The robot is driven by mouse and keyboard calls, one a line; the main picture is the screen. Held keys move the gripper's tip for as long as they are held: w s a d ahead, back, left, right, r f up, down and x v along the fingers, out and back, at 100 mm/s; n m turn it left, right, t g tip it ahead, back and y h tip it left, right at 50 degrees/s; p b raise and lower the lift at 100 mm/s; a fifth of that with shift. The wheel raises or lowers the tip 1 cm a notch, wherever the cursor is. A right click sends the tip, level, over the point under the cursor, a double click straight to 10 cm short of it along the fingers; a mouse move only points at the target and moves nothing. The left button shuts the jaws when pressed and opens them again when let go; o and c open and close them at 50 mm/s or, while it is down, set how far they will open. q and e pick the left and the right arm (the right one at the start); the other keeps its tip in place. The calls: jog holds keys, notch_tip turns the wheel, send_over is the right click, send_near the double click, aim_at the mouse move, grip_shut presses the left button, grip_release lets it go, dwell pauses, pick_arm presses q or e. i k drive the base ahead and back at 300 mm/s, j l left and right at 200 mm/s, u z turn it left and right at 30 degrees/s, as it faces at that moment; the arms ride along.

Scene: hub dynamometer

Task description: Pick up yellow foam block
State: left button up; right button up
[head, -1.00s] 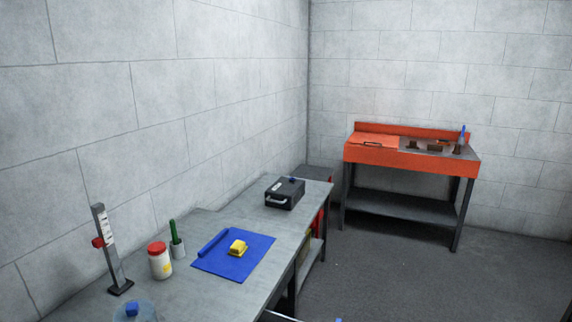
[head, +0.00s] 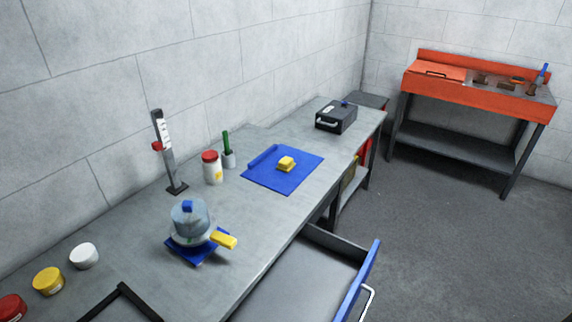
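The yellow foam block (head: 286,164) rests on a blue mat (head: 262,181) on the grey workbench (head: 225,264). The mat's left edge is rolled up. The block is small in view and nothing covers it. Neither of my grippers shows in the head view.
An open drawer (head: 304,284) with a blue front juts from the bench's right side. A pot-like device (head: 190,218) with a yellow handle, a red-lidded jar (head: 212,168), an upright gauge (head: 165,150) and a black case (head: 336,116) stand on the bench. An orange workbench (head: 470,92) stands at the back right.

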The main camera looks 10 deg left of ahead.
aim_at(286, 163)
jog(key=i+l+z, duration=0.5)
jog(key=i+l, duration=0.3)
jog(key=l, duration=0.2)
jog(key=i+l+z, duration=0.5)
jog(key=i+l, duration=0.2)
jog(key=i, duration=0.2)
jog(key=i+j+u, duration=0.1)
jog(key=i+u, duration=0.4)
jog(key=i+l+u, duration=0.1)
jog(key=i+u, duration=0.4)
jog(key=i+l+u, duration=0.3)
jog(key=u, duration=0.15)
jog(key=i, duration=0.1)
